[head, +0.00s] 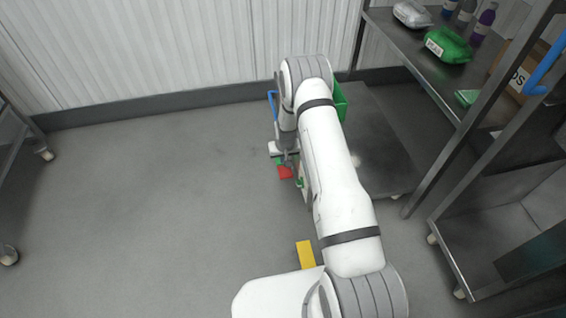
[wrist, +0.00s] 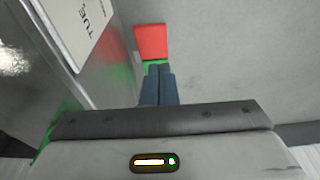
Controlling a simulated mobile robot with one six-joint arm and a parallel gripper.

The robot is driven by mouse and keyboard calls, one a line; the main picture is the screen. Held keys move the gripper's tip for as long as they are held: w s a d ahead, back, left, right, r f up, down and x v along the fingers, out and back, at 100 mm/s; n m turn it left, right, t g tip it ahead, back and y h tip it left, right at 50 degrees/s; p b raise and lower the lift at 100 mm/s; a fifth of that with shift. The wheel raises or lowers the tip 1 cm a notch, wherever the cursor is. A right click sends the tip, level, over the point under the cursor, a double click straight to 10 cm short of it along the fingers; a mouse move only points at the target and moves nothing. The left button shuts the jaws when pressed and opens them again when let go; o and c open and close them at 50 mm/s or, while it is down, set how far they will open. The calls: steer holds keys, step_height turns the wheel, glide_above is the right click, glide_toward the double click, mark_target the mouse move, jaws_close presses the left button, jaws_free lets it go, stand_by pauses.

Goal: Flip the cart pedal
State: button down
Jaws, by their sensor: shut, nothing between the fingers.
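The cart's red pedal part (head: 285,172) sticks out low beside the cart, near the floor, left of my arm. A green pedal part (head: 279,161) lies just behind it. The wrist view shows the red part (wrist: 151,42) as a flat square ahead of the fingertips, and a little green (wrist: 147,65) around the tips. My gripper (head: 289,158) is shut and empty, pointing down at the pedal; its fingers (wrist: 160,70) overlap the green part. I cannot tell whether they touch it. My arm hides much of the cart; its blue handle (head: 272,104) shows.
The cart's metal side (wrist: 95,75) with a white lettered label (wrist: 80,22) stands close left of the fingers in the wrist view. A green bin (head: 341,101) shows behind my arm. A shelf rack (head: 420,60) stands right. A yellow block (head: 305,254) lies nearer.

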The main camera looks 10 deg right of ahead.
mark_target(283, 177)
steer(key=f+b, duration=0.1)
steer(key=f, duration=0.2)
steer(key=f+b, duration=0.1)
steer(key=f, duration=0.2)
steer(key=w+f+b, duration=0.1)
steer(key=f, duration=0.3)
steer(key=shift+f+b, duration=0.1)
steer(key=shift+b, duration=0.3)
steer(key=shift+s+f, duration=0.15)
steer(key=shift+f, duration=0.4)
